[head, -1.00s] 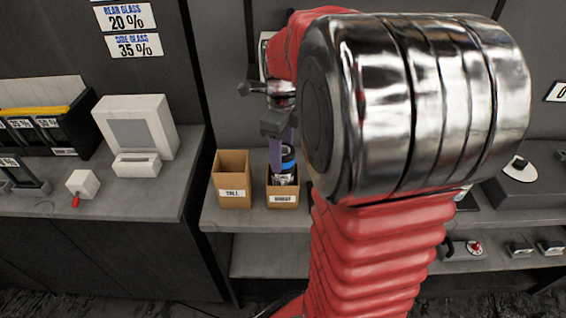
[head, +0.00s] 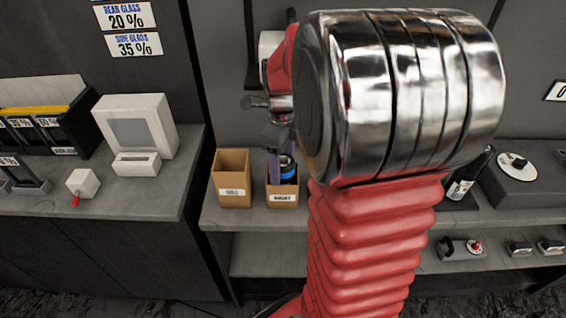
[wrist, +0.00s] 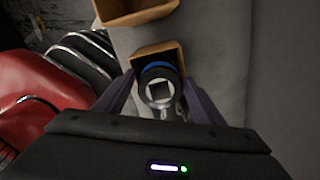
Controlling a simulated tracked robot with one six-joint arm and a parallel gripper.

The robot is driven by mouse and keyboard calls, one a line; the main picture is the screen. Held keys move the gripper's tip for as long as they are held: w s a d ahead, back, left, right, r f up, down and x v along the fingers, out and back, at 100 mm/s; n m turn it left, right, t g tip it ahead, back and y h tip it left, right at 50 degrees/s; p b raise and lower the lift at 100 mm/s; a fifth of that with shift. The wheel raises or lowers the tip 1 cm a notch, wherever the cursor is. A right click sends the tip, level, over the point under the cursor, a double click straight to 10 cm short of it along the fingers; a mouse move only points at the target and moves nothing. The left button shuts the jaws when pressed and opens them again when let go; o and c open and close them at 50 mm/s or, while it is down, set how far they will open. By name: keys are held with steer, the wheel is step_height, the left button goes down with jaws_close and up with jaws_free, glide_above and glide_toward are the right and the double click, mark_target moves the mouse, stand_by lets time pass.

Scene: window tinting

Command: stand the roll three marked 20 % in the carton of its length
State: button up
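A dark roll with a blue band (head: 288,172) stands upright, its lower part inside the right-hand carton (head: 283,198), whose label seems to read SHORT. The wrist view shows the roll's end (wrist: 158,84) with a square hole, and the carton's rim (wrist: 152,50) beyond it. My gripper (head: 279,150) is above this carton. In the wrist view its purple fingers (wrist: 160,88) close in on both sides of the roll and appear to grip it. The roll's bottom is hidden in the carton, and no 20 % mark is legible on it.
An empty carton labelled TALL (head: 233,192) stands just left; its rim shows in the wrist view (wrist: 135,14). A grey counter (head: 130,190) holds a white device (head: 138,128) and black bins (head: 62,125).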

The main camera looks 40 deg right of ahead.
steer(key=shift+o, duration=0.2)
steer(key=shift+r, duration=0.1)
step_height(320, 180, up, 12)
stand_by(0.6)
stand_by(0.3)
steer(key=s+a+f+n+t, duration=0.1)
steer(key=s+a+n, duration=0.4)
steer(key=a+n, duration=0.5)
steer(key=s+a+f+n+t, duration=0.1)
steer(key=s+a+n+t, duration=0.3)
steer(key=a+n, duration=0.5)
steer(key=shift+s+a+n+t, duration=0.35)
steer(key=shift+s+n, duration=0.95)
steer(key=shift+n, duration=4.2)
steer(key=shift+f, duration=0.1)
steer(key=shift+c, duration=0.5)
